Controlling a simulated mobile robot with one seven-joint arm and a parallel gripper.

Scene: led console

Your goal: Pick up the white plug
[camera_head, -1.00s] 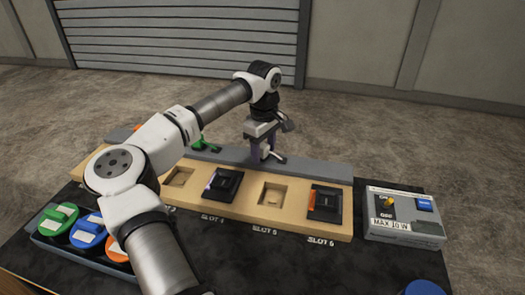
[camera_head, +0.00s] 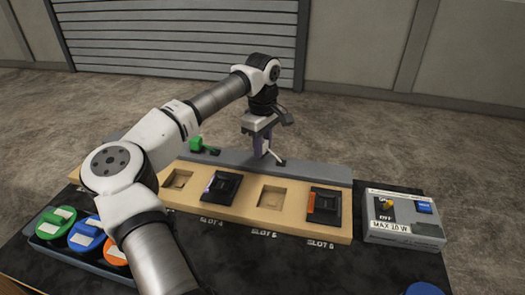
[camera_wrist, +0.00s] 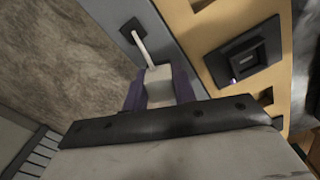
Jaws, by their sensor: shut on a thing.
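My gripper (camera_head: 263,146) is above the grey strip (camera_head: 325,171) behind the slot board. Its purple fingers are shut on the white plug (camera_wrist: 157,75), which also shows in the wrist view between the fingertips. A thin white cable runs from the plug to a small black square base (camera_wrist: 130,26) on the grey strip. In the head view the cable slants down to the right, and the plug is mostly hidden by the fingers. The plug seems to be held a little above the strip.
A green plug (camera_head: 196,145) stands on the strip to the left. The tan board (camera_head: 335,235) has dark modules in slots 4 and 6; slot 5 (camera_head: 271,197) is empty. A grey switch box (camera_head: 405,235) stands at right.

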